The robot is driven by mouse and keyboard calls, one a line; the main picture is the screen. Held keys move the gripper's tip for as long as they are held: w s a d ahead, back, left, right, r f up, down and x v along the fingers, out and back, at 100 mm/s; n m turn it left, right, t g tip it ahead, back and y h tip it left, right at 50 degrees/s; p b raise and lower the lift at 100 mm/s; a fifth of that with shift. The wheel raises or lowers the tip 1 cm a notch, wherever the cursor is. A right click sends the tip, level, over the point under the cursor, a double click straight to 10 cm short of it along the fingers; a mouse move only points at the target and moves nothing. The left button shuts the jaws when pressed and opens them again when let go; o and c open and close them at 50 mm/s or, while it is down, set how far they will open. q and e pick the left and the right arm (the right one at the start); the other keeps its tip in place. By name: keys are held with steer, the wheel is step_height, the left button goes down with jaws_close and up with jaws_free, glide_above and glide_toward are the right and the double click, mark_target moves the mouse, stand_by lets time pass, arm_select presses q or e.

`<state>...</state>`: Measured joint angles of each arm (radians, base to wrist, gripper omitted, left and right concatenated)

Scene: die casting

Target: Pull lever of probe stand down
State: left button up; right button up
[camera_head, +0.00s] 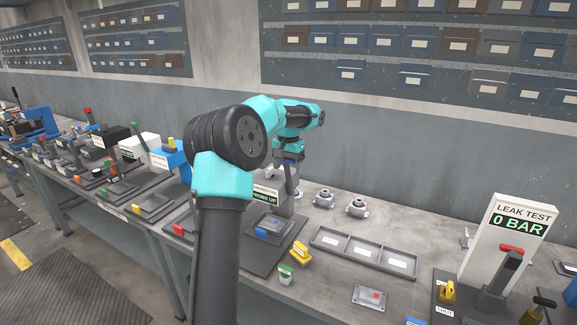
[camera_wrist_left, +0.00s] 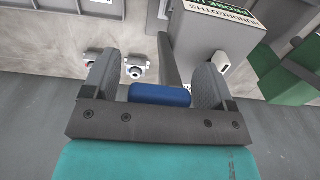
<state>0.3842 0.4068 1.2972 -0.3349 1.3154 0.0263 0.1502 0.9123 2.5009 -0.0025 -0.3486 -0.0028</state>
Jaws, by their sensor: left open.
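The probe stand (camera_head: 284,200) is a grey post on a dark base on the bench, mostly behind my left arm. Its label reads "PROBE UP"; in the left wrist view its grey housing (camera_wrist_left: 205,62) carries lettering at the top. The lever (camera_wrist_left: 168,62) is a dark bar ending in a blue grip (camera_wrist_left: 160,95). My left gripper (camera_head: 290,158) is at the top of the stand. In the left wrist view its open fingers (camera_wrist_left: 156,80) stand on either side of the blue grip, with gaps showing. Contact is not visible. The right gripper is out of view.
A three-compartment tray (camera_head: 365,252), a yellow block (camera_head: 301,253) and a small grey plate part (camera_head: 369,296) lie right of the stand. Two metal housings (camera_head: 357,207) sit behind. A leak-test panel (camera_head: 510,240) stands at right. Several fixtures crowd the left bench.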

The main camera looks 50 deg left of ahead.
arm_select(q)
steer(key=c, duration=1.3)
